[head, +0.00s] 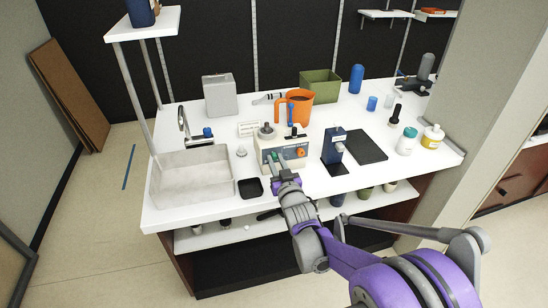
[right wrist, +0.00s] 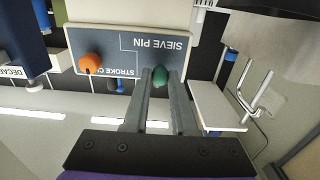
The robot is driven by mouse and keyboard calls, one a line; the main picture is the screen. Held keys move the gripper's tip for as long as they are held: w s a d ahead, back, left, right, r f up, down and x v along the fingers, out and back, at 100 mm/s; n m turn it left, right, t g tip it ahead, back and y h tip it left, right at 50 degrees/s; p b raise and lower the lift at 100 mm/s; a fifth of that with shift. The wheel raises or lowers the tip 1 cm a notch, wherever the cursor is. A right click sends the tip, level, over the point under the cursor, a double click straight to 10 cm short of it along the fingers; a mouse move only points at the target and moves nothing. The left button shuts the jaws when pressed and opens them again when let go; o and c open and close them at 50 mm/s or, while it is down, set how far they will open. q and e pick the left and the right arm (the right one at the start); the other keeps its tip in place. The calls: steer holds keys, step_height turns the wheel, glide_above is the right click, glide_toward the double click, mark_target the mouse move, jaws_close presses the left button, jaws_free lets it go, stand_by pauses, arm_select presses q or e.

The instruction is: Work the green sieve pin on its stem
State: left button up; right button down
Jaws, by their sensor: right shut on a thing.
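The green sieve pin (right wrist: 160,77) sits on the blue-grey front panel (right wrist: 110,52) marked SIEVE PIN, at the end away from the orange knob. My right gripper (right wrist: 160,82) is shut on the green pin, with a fingertip on each side of it. In the head view my right gripper (head: 275,160) reaches the front of the cream machine (head: 266,142) on the white counter. The fingers hide most of the pin there, and its stem cannot be made out. My left gripper is not in view.
An orange knob (right wrist: 91,63) is on the same panel. A black tray (head: 250,188) and a sink (head: 192,176) lie to the left. An orange jug (head: 299,107) stands behind the machine, and a dark blue box (head: 333,146) stands to the right.

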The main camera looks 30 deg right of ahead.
steer(key=shift+s+a, duration=0.15)
steer(key=shift+s, duration=0.4)
steer(key=c, duration=0.6)
jaws_free()
steer(key=shift+c, duration=0.2)
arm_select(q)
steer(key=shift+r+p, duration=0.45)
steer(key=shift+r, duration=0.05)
arm_select(e)
steer(key=v, duration=1)
steer(key=shift+s, duration=0.4)
